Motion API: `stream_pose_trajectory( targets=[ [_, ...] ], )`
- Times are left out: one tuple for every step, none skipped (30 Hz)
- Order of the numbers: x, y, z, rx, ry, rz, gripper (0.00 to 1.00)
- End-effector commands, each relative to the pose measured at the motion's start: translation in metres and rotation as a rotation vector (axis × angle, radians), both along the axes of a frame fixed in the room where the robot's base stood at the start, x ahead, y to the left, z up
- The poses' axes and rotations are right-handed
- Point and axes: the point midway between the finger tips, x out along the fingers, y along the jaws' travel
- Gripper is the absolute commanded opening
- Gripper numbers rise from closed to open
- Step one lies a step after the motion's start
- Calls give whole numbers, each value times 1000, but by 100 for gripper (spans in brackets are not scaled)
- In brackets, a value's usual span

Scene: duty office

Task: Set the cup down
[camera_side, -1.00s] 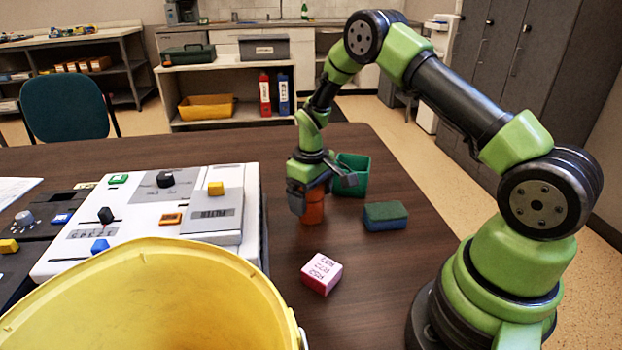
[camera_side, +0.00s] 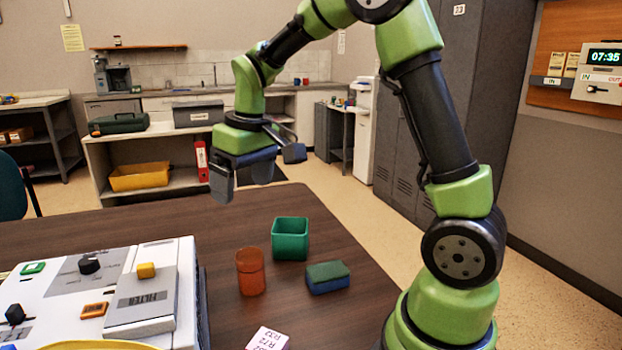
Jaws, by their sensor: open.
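The orange-red cup (camera_side: 250,272) stands upright on the dark wooden table (camera_side: 345,318), between the white control panel and the green box. Nothing holds it. My gripper (camera_side: 243,186) is open and empty, raised well above the table and the cup. Its fingers point down, clear of the cup.
A green open box (camera_side: 290,240) stands just behind and right of the cup. A green and blue sponge (camera_side: 327,277) lies to the right. A pale labelled block (camera_side: 268,340) is in front. The white control panel (camera_side: 120,292) is to the left.

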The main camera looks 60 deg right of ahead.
Motion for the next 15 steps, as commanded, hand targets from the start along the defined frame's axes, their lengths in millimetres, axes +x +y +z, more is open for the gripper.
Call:
stream_pose_trajectory(
  targets=[
    [-15,11,20,10,-50,-17,85],
    [-24,17,29,19,-74,-31,85],
    [-36,25,40,33,-109,-50,85],
    [-46,30,47,43,-134,-63,85],
    [-56,35,53,55,-159,-77,85],
    [-70,42,60,73,-190,-94,85],
    [-80,47,65,85,-215,-106,85],
    [-90,51,68,100,-239,-119,85],
    [-104,57,72,120,-268,-135,85],
    [-114,60,74,135,-290,-147,85],
    [-123,64,74,149,-309,-157,85],
    [-134,67,75,168,-333,-170,85],
    [-142,70,75,183,-349,-179,85],
    [-149,72,74,196,-362,-187,85],
    [-156,74,73,211,-380,-197,85]
  ],
)
